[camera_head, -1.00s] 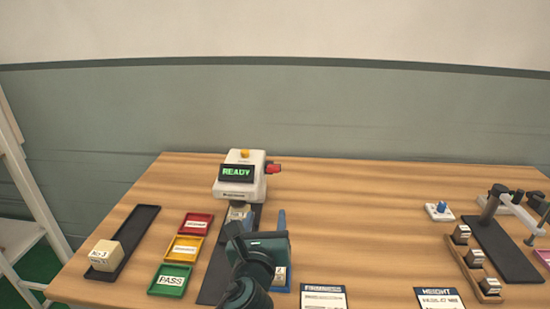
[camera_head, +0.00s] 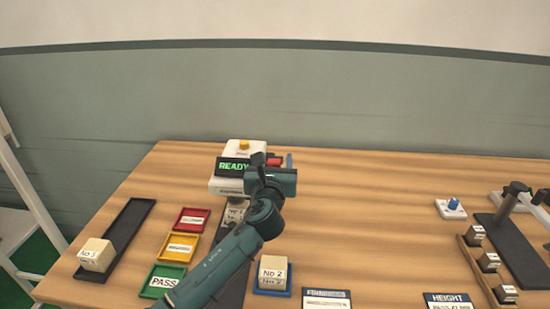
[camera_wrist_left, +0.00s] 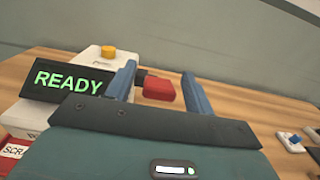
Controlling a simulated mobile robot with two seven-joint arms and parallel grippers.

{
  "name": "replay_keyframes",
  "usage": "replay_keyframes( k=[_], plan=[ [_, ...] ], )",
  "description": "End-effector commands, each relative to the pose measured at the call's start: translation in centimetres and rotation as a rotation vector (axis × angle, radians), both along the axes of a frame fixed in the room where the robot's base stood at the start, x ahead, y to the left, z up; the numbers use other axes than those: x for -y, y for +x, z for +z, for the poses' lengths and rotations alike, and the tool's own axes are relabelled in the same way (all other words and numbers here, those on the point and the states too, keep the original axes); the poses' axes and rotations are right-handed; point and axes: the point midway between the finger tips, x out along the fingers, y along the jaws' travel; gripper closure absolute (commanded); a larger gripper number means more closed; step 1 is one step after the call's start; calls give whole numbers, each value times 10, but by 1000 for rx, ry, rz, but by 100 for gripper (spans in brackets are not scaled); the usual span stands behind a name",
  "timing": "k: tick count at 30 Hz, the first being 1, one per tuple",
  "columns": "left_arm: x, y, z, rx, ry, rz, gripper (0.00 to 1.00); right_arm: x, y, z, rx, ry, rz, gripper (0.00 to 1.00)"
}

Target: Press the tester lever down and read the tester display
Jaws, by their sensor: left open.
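The tester (camera_head: 225,186) is a white machine at the back of the table with a yellow button on top. Its display (camera_head: 233,167) reads READY in green, also readable in the left wrist view (camera_wrist_left: 68,80). The red lever end (camera_wrist_left: 158,88) sticks out from the tester's right side; in the head view it (camera_head: 273,161) is partly hidden by my gripper. My left gripper (camera_wrist_left: 162,85) is open, its two blue fingers apart with the red lever end appearing between them; contact cannot be told. A block under the tester is mostly hidden by my arm. My right gripper is not in view.
Red (camera_head: 192,219), yellow (camera_head: 179,247) and green PASS (camera_head: 163,282) trays lie left of the tester. The No 3 block (camera_head: 97,254) sits on a dark strip; the No 2 block (camera_head: 272,271) is on a blue tray. A height fixture (camera_head: 510,245) stands at right.

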Motion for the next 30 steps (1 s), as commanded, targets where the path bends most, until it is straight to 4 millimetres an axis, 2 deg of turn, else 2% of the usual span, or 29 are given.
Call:
replay_keyframes(
  k=[6,16,30],
  plan=[
    [0,18,0,0,-1,0,47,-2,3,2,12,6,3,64],
    [0,20,0,0,-2,0,48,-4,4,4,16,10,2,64],
    [0,19,0,-1,-1,0,87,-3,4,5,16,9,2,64]
  ],
)
